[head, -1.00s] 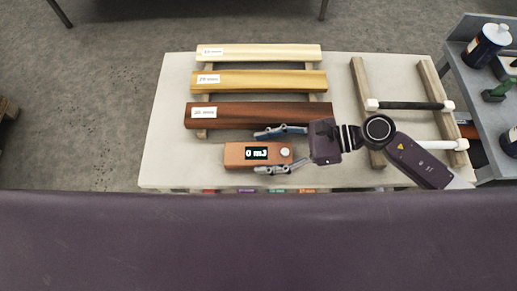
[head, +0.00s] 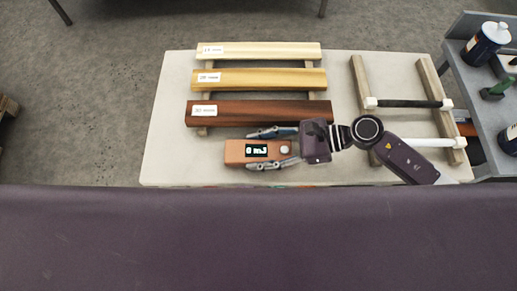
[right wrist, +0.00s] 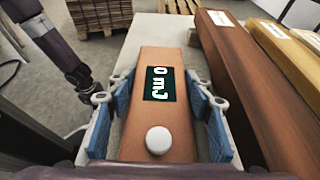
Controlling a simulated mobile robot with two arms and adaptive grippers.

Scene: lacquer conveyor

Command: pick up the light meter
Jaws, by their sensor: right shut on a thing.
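The light meter is a copper-orange block (head: 236,152) with a black display reading "0 mJ" and a round white button. It lies near the front edge of the pale table, in front of the dark brown board. My right gripper (head: 281,147) reaches it from the right and is shut on its two long sides, around the button end. In the right wrist view the blue finger pads press on both sides of the light meter (right wrist: 157,115). I see no clear gap under it.
Just behind the meter lies the dark brown board (head: 260,111), with yellow and pale boards beyond it on wooden rails. A black roller (head: 410,104) and a white roller (head: 428,142) lie on rails at the right. A grey cart (head: 485,95) with cans stands far right.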

